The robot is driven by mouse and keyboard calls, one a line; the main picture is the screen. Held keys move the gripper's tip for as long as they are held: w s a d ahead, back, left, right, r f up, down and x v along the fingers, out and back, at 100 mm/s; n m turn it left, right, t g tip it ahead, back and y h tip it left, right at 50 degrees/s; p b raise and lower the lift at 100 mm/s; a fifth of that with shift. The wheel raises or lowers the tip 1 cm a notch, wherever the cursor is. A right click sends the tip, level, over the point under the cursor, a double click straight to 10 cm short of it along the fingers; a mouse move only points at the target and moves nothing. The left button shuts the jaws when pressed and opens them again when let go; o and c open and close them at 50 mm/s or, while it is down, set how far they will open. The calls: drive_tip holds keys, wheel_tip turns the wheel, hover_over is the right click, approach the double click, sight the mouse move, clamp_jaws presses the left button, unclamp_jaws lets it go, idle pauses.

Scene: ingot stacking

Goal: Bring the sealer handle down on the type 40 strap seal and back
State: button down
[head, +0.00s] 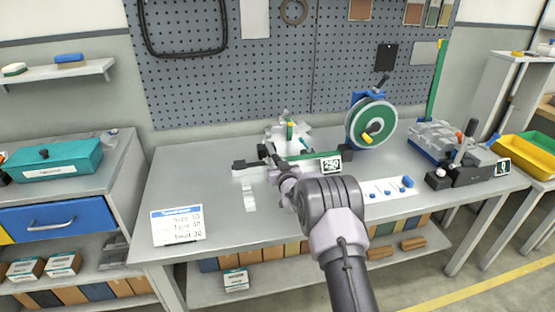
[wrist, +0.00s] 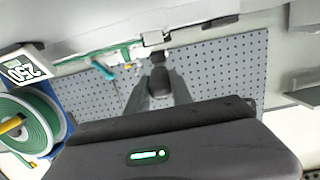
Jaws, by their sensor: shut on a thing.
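My gripper (head: 268,158) reaches over the middle of the workbench from the right, partly hidden by my own arm. In the wrist view, my gripper (wrist: 160,95) has its two fingers closed around a dark rounded grip, which I take to be the sealer handle (wrist: 159,80). A narrow stem joins this grip to a small metal block beyond the fingers. In the head view a dark tool body (head: 244,164) lies just left of my gripper. The strap seal under the tool and its type cannot be made out.
A green strap reel (head: 372,123) and a 250 sign (head: 331,166) stand to the right. A lever device (head: 465,165) is farther right. A white mat (head: 378,194) holds small blue pieces. A text card (head: 178,226) stands front left. The left bench area is mostly clear.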

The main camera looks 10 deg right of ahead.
drive_tip(key=shift+f, duration=0.25)
drive_tip(key=shift+t, duration=0.3)
drive_tip(key=c, duration=1.1)
unclamp_jaws()
